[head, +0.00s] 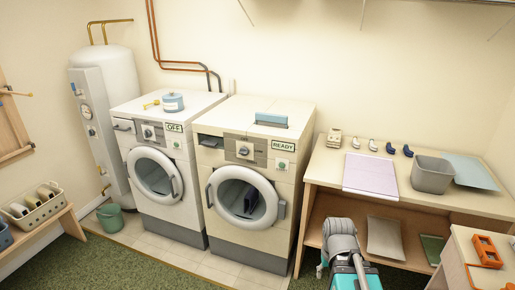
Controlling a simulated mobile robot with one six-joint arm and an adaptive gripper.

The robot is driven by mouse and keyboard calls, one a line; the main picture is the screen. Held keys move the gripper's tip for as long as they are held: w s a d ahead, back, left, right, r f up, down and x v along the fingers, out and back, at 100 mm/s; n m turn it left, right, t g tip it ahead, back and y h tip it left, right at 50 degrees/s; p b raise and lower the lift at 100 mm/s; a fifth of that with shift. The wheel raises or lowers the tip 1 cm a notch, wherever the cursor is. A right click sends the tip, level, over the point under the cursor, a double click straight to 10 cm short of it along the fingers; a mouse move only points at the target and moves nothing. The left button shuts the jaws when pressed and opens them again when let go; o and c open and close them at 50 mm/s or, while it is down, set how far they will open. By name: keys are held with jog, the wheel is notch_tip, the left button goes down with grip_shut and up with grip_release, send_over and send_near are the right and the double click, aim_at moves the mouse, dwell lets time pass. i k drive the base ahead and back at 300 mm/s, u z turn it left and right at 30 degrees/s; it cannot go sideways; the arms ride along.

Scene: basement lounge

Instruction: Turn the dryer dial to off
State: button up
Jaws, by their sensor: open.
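Two front-loading machines stand side by side. The left white machine (180,206) has a dial (148,132) and a sign reading OFF (174,127). The right cream machine (240,237) has a dial (243,151) on a grey panel and a sign reading READY (284,146). No label names the dryer; the right one may be it. The dial pointers are too small to read. Both round doors are shut, and a dark item shows behind the right door's glass. My gripper (320,268) shows only in small part beside my arm, low and right of the machines, apart from both dials.
A wooden table (322,173) right of the machines holds a grey bin (432,174), a lilac sheet (371,174) and small items. A nearer counter (468,240) stands at the lower right. Green carpet (230,276) lies before the machines. A bucket (110,218) stands at left.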

aim_at(243, 150)
jog(key=z, duration=0.05)
jog(key=i, duration=0.85)
jog(key=u, duration=0.2)
